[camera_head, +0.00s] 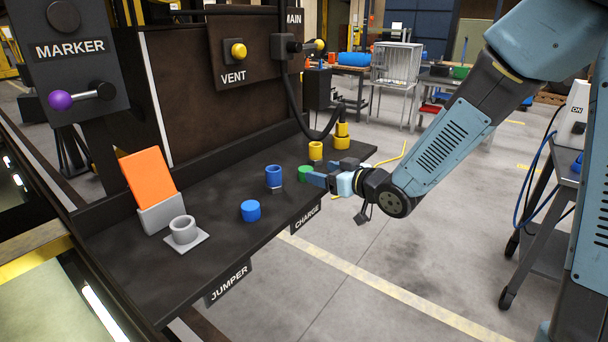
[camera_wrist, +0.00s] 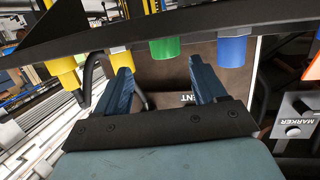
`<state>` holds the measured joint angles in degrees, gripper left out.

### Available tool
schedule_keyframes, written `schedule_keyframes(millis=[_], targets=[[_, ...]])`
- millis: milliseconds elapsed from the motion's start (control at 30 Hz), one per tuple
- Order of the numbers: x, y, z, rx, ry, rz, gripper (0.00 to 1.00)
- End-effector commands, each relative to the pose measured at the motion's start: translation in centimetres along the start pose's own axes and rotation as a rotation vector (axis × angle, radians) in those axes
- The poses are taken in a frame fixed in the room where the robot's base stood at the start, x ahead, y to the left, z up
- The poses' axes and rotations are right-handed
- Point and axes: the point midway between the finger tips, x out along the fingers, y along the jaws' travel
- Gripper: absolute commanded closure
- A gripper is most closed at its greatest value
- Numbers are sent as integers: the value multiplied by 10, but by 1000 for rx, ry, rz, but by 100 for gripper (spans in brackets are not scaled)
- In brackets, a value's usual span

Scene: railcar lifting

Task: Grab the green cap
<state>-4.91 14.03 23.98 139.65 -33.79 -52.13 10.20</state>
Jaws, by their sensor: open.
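The green cap (camera_head: 305,173) stands on the dark shelf (camera_head: 215,255), near its front edge. My gripper (camera_head: 323,172) is at the shelf edge, just right of the green cap. In the wrist view the green cap (camera_wrist: 165,48) shows in the gap between the two fingers, a little beyond the tips. The fingers of my gripper (camera_wrist: 159,68) are spread apart with nothing held between them. No finger clearly touches the cap.
A blue cap (camera_head: 250,210) and a blue ring piece (camera_head: 273,176) stand left of the green cap. Yellow pieces (camera_head: 315,150) (camera_head: 342,142) stand behind it, with a black hose (camera_head: 315,134) nearby. A grey socket (camera_head: 183,231) and orange block (camera_head: 147,178) are at left.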

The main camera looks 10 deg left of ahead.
Motion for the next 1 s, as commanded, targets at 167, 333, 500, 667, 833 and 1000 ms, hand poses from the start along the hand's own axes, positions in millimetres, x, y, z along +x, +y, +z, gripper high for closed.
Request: schedule_keyframes(millis=[167, 333, 500, 667, 833, 1000], targets=[[25, 0, 0, 1, -1, 0, 30], [33, 0, 0, 1, -1, 1, 30], [43, -3, 1, 2, -1, 0, 30], [64, -8, 1, 2, -2, -1, 30], [83, -8, 1, 1, -1, 1, 30], [85, -7, 1, 1, -1, 2, 30]])
